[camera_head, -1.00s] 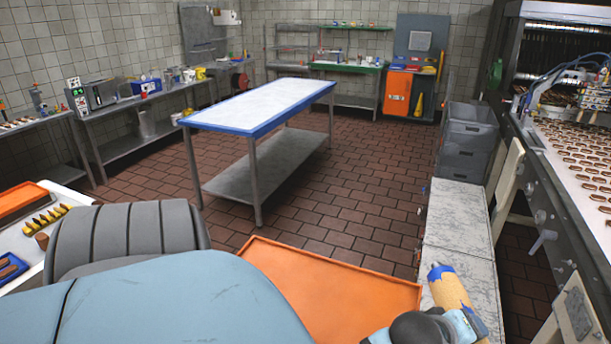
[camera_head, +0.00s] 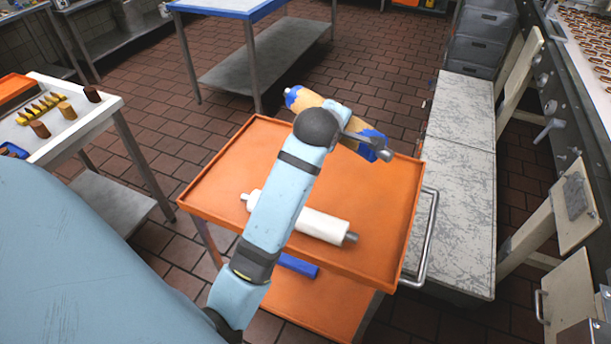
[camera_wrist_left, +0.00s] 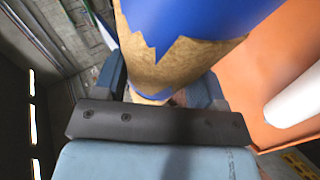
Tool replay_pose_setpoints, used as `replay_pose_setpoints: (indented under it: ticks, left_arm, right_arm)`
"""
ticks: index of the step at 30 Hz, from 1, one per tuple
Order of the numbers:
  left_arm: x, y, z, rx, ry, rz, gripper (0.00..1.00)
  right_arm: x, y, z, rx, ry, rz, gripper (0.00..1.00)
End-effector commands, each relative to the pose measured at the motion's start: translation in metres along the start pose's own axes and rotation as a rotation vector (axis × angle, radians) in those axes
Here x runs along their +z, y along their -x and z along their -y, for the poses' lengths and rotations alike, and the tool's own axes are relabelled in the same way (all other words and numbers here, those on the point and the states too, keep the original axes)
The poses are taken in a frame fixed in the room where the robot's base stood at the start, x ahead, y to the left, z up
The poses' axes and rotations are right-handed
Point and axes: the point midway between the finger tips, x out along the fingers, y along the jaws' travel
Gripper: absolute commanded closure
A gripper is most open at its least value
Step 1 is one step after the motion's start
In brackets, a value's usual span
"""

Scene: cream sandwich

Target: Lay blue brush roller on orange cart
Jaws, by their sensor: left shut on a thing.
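The blue brush roller (camera_head: 307,98), tan in the middle with ragged blue ends, is in my left gripper (camera_head: 342,120). It is above the far part of the orange cart's top tray (camera_head: 385,215), tilted down to the right in the head view. In the left wrist view the roller (camera_wrist_left: 175,60) fills the space between the fingers, and the cart's orange surface (camera_wrist_left: 245,80) is to its right. My left gripper is shut on the roller. The forearm hides part of the tray. My right gripper is not in view.
A white roller (camera_head: 322,226) lies on the cart's top tray. A blue object (camera_head: 298,265) is on or above the lower shelf. A marbled bench (camera_head: 455,180) stands to the right, past the cart's metal handle (camera_head: 430,240). The tray's right side is clear.

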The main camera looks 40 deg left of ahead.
Motion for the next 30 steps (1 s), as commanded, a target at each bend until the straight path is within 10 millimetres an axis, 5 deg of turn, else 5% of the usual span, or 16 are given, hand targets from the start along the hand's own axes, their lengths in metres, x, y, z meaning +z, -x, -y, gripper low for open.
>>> replay_pose_setpoints:
  ticks: [5,21,30]
  left_arm:
    - [-0.001,-0.015,0.01,-0.005,0.014,-0.016,0.84]
    - [0.026,-0.081,0.109,-0.003,0.013,-0.015,0.84]
    - [0.031,-0.093,0.126,-0.001,0.015,-0.014,0.84]
  right_arm:
    - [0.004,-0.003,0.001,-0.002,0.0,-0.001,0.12]
    - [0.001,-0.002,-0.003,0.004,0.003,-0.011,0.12]
    - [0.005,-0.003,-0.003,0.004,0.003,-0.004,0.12]
